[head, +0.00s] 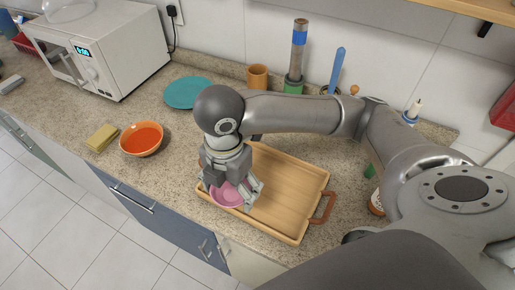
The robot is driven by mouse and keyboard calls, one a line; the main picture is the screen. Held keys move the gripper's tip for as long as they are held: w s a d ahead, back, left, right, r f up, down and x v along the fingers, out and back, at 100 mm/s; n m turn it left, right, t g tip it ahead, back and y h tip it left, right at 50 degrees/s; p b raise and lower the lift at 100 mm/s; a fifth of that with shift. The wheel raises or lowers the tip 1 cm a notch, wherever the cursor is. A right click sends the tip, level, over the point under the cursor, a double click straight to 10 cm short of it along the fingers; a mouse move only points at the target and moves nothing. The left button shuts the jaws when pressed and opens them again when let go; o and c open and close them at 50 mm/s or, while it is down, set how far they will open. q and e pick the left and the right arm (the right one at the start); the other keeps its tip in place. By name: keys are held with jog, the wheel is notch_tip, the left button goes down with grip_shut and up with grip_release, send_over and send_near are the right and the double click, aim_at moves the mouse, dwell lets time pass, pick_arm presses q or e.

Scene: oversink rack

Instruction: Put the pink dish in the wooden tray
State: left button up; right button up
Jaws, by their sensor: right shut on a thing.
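The pink dish (225,196) is at the left end of the wooden tray (287,190), on the counter. My right gripper (238,194) points down over the dish and is shut on it. The dish overlaps the tray's left part in the head view. I cannot tell whether it touches the tray floor. The gripper fingers hide part of the dish. The tray has a brown handle at its right end, and its middle and right side are bare. My left gripper is not in view.
An orange bowl (142,139) and a yellow sponge (102,138) sit left of the tray. A teal plate (188,92), a brown cup (258,77) and a white microwave (104,52) stand farther back. The counter's front edge runs close to the tray.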

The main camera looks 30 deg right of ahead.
jog(key=w+d+f, duration=0.2)
jog(key=w, duration=0.1)
jog(key=w+d+f+p, duration=0.1)
jog(key=w+d+f, duration=0.2)
jog(key=w+d+f+p, duration=0.1)
jog(key=w+d+f, duration=0.1)
jog(key=w+f, duration=0.1)
jog(key=shift+w+d+f, duration=0.25)
jog(key=shift+w+d, duration=0.1)
jog(key=shift+w+d+f, duration=0.15)
jog(key=shift+f, duration=0.1)
notch_tip(320, 180, down, 3)
jog(key=shift+w+d+r+p, duration=0.1)
jog(key=shift+w+d+p, duration=0.05)
jog(key=shift+p, duration=0.8)
jog(key=shift+f, duration=0.45)
jog(key=shift+f, duration=0.1)
jog(key=o, duration=1.1)
jog(key=shift+c, duration=0.2)
